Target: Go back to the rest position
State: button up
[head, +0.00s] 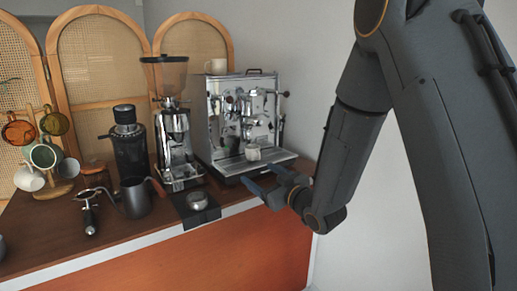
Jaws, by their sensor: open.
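My gripper (264,184) is open, with its dark blue-grey fingers in front of the espresso machine's drip tray (232,164). No object shows between the fingers. A small light cup (253,152) stands on the drip tray under the group head, behind and apart from the fingers as far as I can tell. My arm comes in from the right side of the head view. The chrome espresso machine (215,112) stands at the back right of the wooden counter.
A grinder (174,130), a black grinder (129,155), a dark kettle (135,200), a portafilter (90,215), a tamper (197,199) on a black mat and a mug tree (62,186) stand left of my gripper. The counter's front edge (150,237) runs below. Room right of the counter is clear.

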jog(key=s+d+f+m+g+h, duration=0.3)
jog(key=s+d+f+h, duration=0.1)
jog(key=d, duration=0.3)
jog(key=s+d+f+m+g+h, duration=0.2)
jog(key=s+d+f+g+h, duration=0.15)
jog(key=d, duration=0.35)
jog(key=s+d+f+m+g+h, duration=0.1)
jog(key=s+g, duration=0.3)
jog(key=s, duration=0.7)
jog(key=s+d+f+m+g+h, duration=0.1)
jog(key=s+d+f+m+g, duration=0.1)
jog(key=s, duration=1)
jog(key=shift+s+d+m+g, duration=0.25)
jog(key=shift+d+m+g, duration=0.25)
jog(key=shift+d+g, duration=0.3)
jog(key=shift+f, duration=0.1)
